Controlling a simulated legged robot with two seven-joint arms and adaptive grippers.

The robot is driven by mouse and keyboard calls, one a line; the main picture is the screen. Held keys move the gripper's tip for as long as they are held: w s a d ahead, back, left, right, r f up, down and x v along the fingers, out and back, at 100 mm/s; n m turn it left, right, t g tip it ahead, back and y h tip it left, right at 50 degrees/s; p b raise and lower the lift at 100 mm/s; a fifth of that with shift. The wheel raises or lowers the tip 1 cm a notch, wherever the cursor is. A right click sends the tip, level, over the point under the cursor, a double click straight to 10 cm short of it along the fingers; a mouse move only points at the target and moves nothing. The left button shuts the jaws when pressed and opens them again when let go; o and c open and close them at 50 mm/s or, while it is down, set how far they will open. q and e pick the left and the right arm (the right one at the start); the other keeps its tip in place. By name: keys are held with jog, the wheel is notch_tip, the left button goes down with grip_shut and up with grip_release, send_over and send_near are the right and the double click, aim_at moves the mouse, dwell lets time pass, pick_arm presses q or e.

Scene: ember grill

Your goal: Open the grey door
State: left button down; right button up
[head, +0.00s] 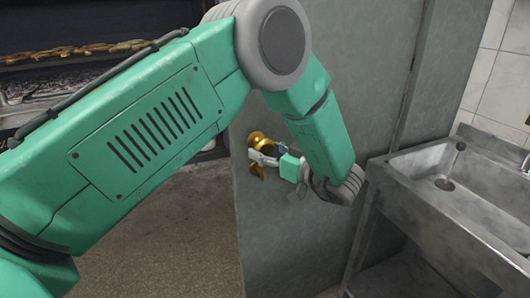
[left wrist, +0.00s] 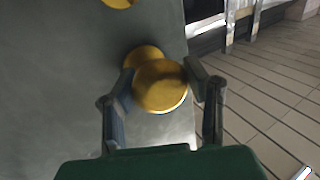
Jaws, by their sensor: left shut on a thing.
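The grey door (head: 285,215) stands in the middle of the head view, its free edge on the left over the floor. It also fills the left of the left wrist view (left wrist: 50,100). A round brass knob (head: 257,138) sits near that edge, and it shows large in the left wrist view (left wrist: 160,87). My left gripper (head: 262,160) is at the knob, with one finger on each side of it (left wrist: 163,85), shut on it. My green left arm crosses the head view and hides part of the door. My right gripper is not in view.
A steel sink (head: 440,185) stands close on the right of the door. A grill with skewers (head: 75,52) is at the upper left. Bare dark floor (head: 165,235) lies left of the door. The left wrist view shows a tiled floor (left wrist: 265,90) beyond the door edge.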

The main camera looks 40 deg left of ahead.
pick_arm(q)
jog(key=shift+w+d+r, duration=0.1)
jog(key=shift+r, duration=0.05)
jog(key=c, duration=1)
grip_release()
jog(key=shift+c, duration=0.2)
jog(key=shift+o, duration=0.9)
jog(key=shift+d, duration=0.35)
jog(key=s+d, duration=0.1)
jog(key=d, duration=1.1)
jog(key=shift+a, duration=0.1)
